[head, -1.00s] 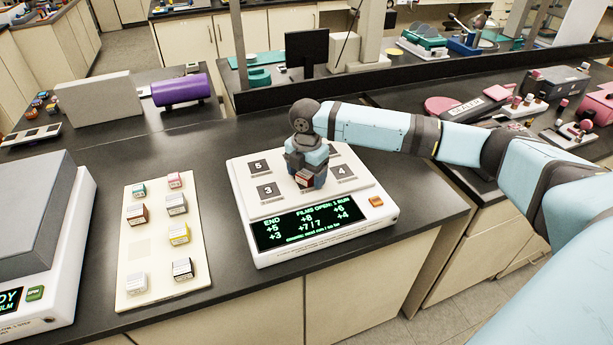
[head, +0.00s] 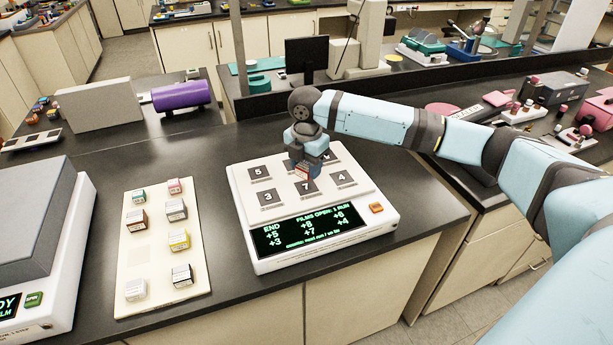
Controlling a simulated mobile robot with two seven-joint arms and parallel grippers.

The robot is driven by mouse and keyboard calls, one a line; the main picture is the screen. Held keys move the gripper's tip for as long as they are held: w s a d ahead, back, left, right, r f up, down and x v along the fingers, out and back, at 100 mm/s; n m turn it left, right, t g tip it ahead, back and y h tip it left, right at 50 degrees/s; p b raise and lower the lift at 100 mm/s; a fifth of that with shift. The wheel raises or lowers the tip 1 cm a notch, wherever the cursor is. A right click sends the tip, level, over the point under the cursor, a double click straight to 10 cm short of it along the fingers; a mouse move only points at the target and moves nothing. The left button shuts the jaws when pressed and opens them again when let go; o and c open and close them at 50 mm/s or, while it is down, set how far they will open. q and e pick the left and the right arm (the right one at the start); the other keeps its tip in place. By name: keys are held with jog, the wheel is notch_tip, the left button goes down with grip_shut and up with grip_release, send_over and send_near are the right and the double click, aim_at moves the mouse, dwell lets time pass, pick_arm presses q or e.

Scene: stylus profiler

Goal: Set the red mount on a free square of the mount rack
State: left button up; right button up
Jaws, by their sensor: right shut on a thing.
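My right gripper (head: 305,160) points down over the white profiler and is shut on the red mount (head: 301,173). The mount shows a red face and a pale top edge, partly hidden by the fingers. It appears held just above the profiler's top, behind the square marked 7. The cream mount rack (head: 157,262) lies flat on the bench to the left. It holds several small mounts in two columns. A paler bare square shows in its left column, between the brown mount (head: 136,220) and the white mount (head: 135,290). My left gripper is not in view.
The profiler (head: 246,215) has numbered squares and a lit display (head: 310,230). A grey-topped instrument (head: 35,225) stands left of the rack. Dark bench top is clear between rack and profiler. A purple cylinder (head: 182,95) and a grey box (head: 98,105) lie behind.

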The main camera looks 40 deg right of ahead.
aim_at(306, 165)
notch_tip(306, 165, up, 16)
jog(key=shift+f, duration=0.15)
